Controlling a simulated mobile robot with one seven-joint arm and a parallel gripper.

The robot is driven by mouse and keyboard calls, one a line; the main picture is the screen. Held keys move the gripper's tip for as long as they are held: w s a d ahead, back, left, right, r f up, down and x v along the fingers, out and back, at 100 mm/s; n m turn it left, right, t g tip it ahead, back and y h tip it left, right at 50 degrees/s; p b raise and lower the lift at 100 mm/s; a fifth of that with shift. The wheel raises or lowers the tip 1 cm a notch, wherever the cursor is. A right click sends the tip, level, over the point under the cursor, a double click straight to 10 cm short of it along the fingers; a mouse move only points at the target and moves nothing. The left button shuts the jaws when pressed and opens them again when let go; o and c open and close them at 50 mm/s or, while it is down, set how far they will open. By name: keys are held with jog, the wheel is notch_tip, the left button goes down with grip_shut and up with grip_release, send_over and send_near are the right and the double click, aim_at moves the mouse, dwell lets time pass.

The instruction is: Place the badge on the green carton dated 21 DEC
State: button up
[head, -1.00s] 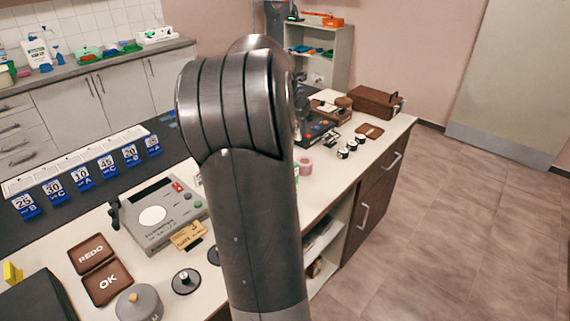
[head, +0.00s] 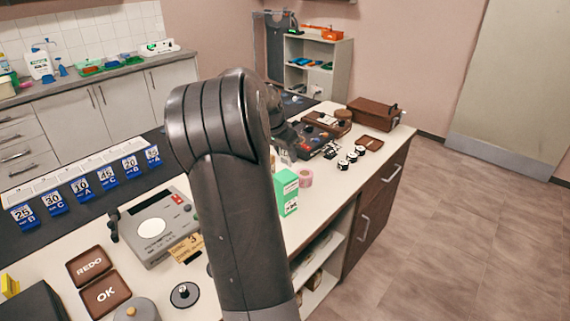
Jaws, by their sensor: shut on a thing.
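A green carton (head: 287,191) with a white panel stands on the counter, just right of my arm in the head view. Its left part is hidden behind the arm, and no date on it is readable. My gripper (head: 284,151) is mostly hidden behind my arm, above and behind the carton. It is shut on a small pale thing, taken to be the badge, of which only a sliver shows. Whether this touches the carton cannot be told.
A grey device (head: 158,228), an orange-yellow card (head: 188,248), and REDO (head: 90,266) and OK (head: 106,293) pads lie left of my arm. A pink roll (head: 305,178) stands beside the carton. Small black-and-white items (head: 352,157) and a brown case (head: 372,113) are farther back.

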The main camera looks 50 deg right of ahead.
aim_at(284, 160)
jog(key=shift+w+f, duration=0.1)
jog(key=shift+f, duration=2)
jog(key=o, duration=1)
jog(key=shift+f, duration=0.1)
jog(key=shift+c, duration=0.2)
